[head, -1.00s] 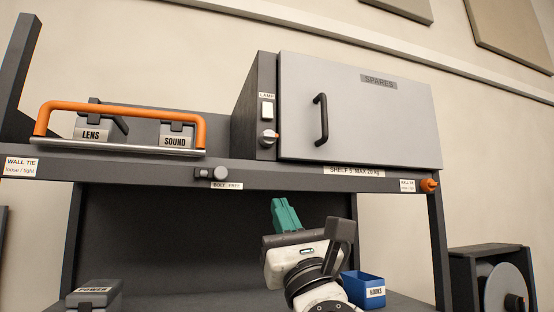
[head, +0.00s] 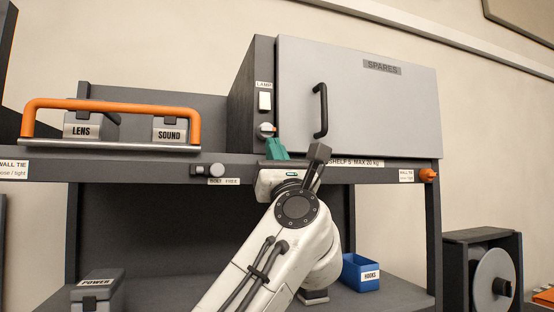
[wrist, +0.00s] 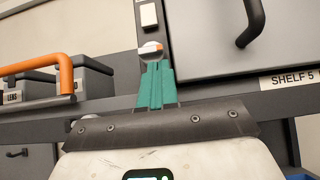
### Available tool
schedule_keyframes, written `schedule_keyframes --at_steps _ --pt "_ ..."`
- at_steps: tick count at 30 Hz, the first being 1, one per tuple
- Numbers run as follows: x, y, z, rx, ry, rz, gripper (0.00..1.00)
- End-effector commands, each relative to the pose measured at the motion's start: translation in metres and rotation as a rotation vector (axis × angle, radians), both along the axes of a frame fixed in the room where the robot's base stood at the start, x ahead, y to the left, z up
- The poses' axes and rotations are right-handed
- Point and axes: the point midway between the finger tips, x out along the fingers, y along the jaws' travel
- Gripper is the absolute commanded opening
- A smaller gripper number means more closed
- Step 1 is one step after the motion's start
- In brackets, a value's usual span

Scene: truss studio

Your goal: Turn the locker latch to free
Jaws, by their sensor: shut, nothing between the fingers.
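The locker (head: 360,95) is a grey box with a SPARES plate and a dark bar handle, and its door is shut. In the wrist view the fingertips (wrist: 157,66) point up at the latch's lower edge. I cannot tell whether they touch it. The fingers partly cover the latch's base.
A white switch (head: 265,101) labelled LAMP sits just above the latch. The shelf edge (head: 130,169) runs below, with a bolt (head: 208,171) labelled BOLT FREE. An orange-handled carrier (head: 110,104) stands to the left. A blue HOOKS bin (head: 361,273) is on the lower shelf.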

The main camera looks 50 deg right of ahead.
Motion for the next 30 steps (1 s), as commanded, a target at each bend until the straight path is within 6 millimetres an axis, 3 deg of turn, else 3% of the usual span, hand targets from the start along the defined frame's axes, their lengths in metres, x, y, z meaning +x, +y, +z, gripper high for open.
schedule_keyframes --at_steps 3,16,30 --pt "-0.0001 -0.0001 0.0078 0.0 0.0 0.0 0.0" --pt "-0.0007 -0.0006 0.0081 -0.008 0.006 -0.001 0.0" --pt "-0.0032 -0.0042 0.0095 -0.219 0.148 -0.002 0.0"
